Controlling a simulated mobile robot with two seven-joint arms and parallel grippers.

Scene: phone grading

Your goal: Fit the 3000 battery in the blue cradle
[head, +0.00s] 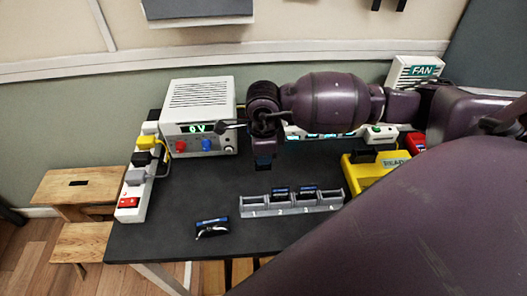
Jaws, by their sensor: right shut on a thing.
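My right gripper (264,150) points down over the back middle of the dark table. It is shut on a small dark block with some blue on it (263,164), which looks like a battery; its marking is too small to read. Two similar dark batteries with blue labels (279,194) sit in the grey slotted rack (263,210). Another small dark block with a blue label and a pale curved piece (212,228) lies on the table left of the rack. I cannot make out the blue cradle for certain. My left gripper is not in view.
A white power supply (201,108) reading 0 V stands at the back left, beside a white power strip (139,176). A yellow READ unit (365,177) stands right of the rack. A FAN box (417,72) is behind.

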